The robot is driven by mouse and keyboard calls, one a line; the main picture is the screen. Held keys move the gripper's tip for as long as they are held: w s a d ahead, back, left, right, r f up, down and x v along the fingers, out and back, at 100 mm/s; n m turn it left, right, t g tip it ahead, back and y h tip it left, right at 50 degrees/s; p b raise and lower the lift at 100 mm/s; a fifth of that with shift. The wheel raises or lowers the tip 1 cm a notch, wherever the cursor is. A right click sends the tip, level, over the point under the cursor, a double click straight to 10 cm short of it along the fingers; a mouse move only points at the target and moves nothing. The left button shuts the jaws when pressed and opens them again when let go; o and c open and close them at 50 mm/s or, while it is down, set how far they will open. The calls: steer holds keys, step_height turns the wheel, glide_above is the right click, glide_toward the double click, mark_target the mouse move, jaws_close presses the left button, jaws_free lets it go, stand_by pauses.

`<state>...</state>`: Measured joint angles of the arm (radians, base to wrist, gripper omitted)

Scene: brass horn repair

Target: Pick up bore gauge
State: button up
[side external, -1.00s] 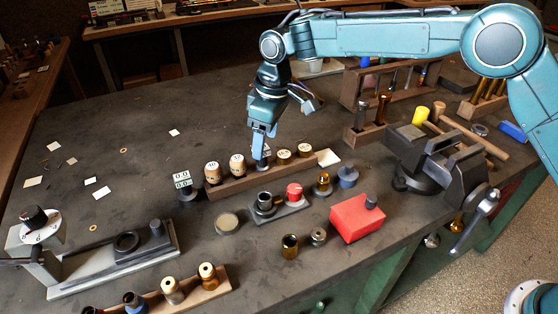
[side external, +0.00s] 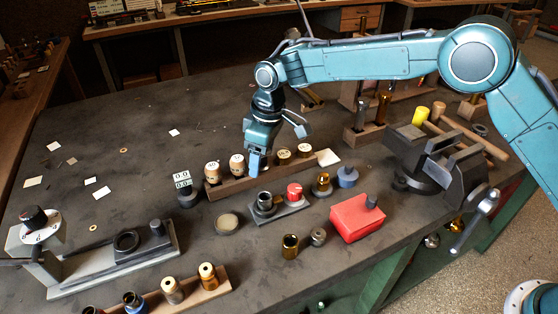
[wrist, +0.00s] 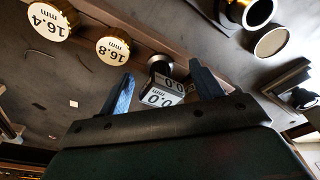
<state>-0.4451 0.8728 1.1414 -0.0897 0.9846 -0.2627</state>
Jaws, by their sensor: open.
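The bore gauge appears to be the dark round-based piece with a black-and-white block reading 0.0 (side external: 183,181), standing upright just off the left end of a wooden rack. The wrist view shows its readout block (wrist: 161,92) upside down, between the lines of my fingers. My gripper (side external: 256,171) is low over the middle of the rack, to the right of the gauge and apart from it. In the wrist view my gripper (wrist: 162,67) has its two blue fingers spread with nothing held between them. My fingertips partly hide the rack in the side view.
The wooden rack (side external: 228,188) holds several round plugs; the wrist view reads 16.4 mm (wrist: 48,22) and 16.8 mm (wrist: 113,50) on two. The table behind the gauge is mostly clear.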

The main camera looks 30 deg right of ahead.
steer(key=c, duration=1.1)
steer(key=shift+c, duration=0.2)
steer(key=shift+r, duration=0.15)
steer(key=shift+r, duration=4.95)
steer(key=shift+s, duration=0.1)
steer(key=shift+s+a+n, duration=0.4)
steer(key=shift+s, duration=0.15)
steer(key=s+a+n, duration=0.3)
steer(key=s+n, duration=0.2)
steer(key=s, duration=0.3)
steer(key=shift+s+r+g+y, duration=0.25)
steer(key=shift+s+g+y, duration=0.05)
steer(key=shift+s, duration=0.1)
